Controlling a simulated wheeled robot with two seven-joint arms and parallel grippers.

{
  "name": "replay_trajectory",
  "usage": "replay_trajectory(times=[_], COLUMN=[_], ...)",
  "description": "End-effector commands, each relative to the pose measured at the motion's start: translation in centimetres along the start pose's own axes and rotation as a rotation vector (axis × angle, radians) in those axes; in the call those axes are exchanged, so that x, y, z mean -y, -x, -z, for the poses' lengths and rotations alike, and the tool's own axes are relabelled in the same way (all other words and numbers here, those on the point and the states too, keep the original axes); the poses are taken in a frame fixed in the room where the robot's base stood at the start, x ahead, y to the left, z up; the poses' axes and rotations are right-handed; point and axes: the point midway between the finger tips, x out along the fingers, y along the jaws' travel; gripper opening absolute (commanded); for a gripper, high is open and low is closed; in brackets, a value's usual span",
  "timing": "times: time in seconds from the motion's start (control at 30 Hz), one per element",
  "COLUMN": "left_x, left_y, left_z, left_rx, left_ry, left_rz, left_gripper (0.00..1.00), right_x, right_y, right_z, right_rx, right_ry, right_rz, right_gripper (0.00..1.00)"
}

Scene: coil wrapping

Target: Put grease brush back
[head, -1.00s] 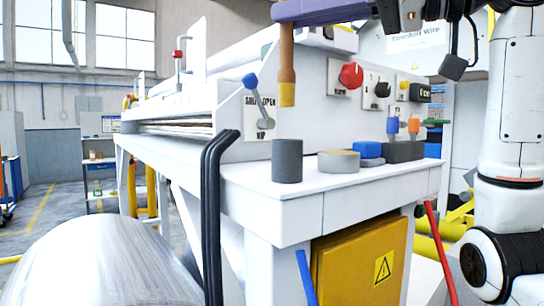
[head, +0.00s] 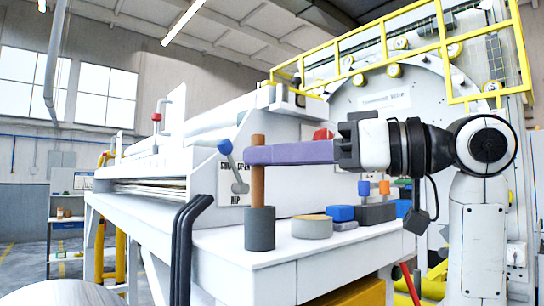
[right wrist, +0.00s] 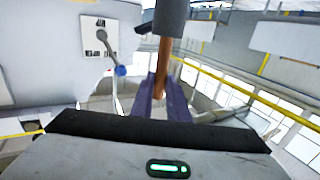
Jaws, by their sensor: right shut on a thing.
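The grease brush (head: 257,186) has a brown handle and stands upright, its lower end down in the dark grey cup (head: 260,230) on the white ledge. The bristles are hidden inside the cup. My right gripper (head: 256,153), with purple fingers, reaches in from the right and is shut on the upper handle, above the cup rim. In the right wrist view the brush (right wrist: 163,62) runs from between the purple fingers (right wrist: 160,98) into the grey cup (right wrist: 172,15). My left gripper is not in view.
On the ledge (head: 235,250) right of the cup are a tan tape roll (head: 312,228), a blue block (head: 340,213) and a dark block (head: 375,214). A blue-knobbed lever (head: 225,148) is just left of the brush. Black bent bars (head: 182,240) rise at the ledge's left end.

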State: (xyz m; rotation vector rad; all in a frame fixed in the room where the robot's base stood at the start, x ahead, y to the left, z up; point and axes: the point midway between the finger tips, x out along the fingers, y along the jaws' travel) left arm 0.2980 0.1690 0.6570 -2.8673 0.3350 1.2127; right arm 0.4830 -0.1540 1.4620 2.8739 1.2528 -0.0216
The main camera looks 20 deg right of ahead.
Motion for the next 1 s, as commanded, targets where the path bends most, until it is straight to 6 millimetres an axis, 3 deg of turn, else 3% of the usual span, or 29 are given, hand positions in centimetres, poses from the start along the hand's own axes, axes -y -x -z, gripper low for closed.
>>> replay_trajectory(times=[0.13,0.17,0.27,0.67,1.0], left_x=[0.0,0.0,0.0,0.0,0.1], left_y=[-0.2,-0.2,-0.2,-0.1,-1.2], left_z=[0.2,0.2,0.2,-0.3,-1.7], left_rx=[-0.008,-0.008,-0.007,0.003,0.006], left_ry=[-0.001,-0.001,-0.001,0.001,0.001], left_rz=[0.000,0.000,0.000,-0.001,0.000], left_gripper=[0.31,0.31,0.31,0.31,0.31], right_x=[0.0,0.0,0.0,-0.1,-0.1], right_y=[0.0,0.0,0.0,0.5,7.4], right_z=[-0.4,-0.3,-0.2,0.0,-0.1], right_rx=[0.000,0.001,0.001,-0.001,-0.003], right_ry=[0.000,0.000,0.000,0.000,0.003], right_rz=[-0.001,0.000,0.000,-0.002,-0.006], right_gripper=[0.00,0.18,0.33,0.33,0.33])
